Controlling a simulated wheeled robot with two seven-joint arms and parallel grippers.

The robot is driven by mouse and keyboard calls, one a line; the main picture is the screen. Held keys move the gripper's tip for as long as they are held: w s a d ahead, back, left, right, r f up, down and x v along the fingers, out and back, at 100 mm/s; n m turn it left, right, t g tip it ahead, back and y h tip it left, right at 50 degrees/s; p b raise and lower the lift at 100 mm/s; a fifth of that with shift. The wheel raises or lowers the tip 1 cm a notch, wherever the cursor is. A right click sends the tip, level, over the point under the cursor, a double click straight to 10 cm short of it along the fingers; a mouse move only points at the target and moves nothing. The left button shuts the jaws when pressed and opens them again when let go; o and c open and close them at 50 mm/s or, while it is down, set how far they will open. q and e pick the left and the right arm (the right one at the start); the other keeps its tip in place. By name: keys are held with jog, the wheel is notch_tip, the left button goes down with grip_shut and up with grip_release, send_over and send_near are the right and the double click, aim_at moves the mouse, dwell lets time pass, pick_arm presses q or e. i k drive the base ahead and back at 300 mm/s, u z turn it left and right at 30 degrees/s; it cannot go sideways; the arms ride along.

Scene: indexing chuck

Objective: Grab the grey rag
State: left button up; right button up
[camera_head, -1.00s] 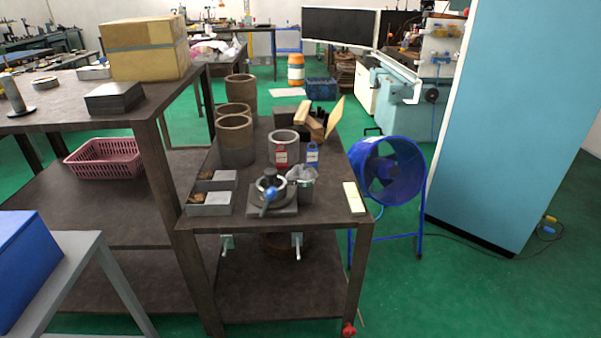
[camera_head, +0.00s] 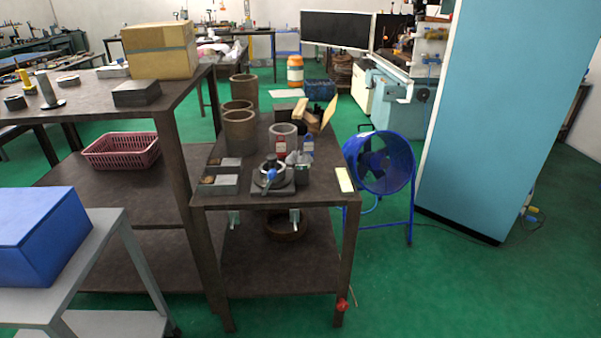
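A small crumpled light grey thing, which looks like the grey rag (camera_head: 297,157), sits at the top of a small dark grey container (camera_head: 302,173) on the dark workbench (camera_head: 315,190). It is just right of the indexing chuck (camera_head: 270,172), which has a blue-ended handle and a dark square base. I cannot tell whether the rag lies on or in the container. Neither of my grippers is in view.
Grey boxes (camera_head: 222,184) stand left of the chuck. Brown cylinders (camera_head: 240,130) and a grey cylinder (camera_head: 283,140) stand behind it. A blue fan (camera_head: 383,162) stands right of the bench. A grey cart (camera_head: 75,270) with a blue box (camera_head: 40,240) is front left. Green floor is clear front right.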

aim_at(299, 157)
jog(key=z, duration=0.65)
jog(key=i, duration=1)
jog(key=u, duration=0.45)
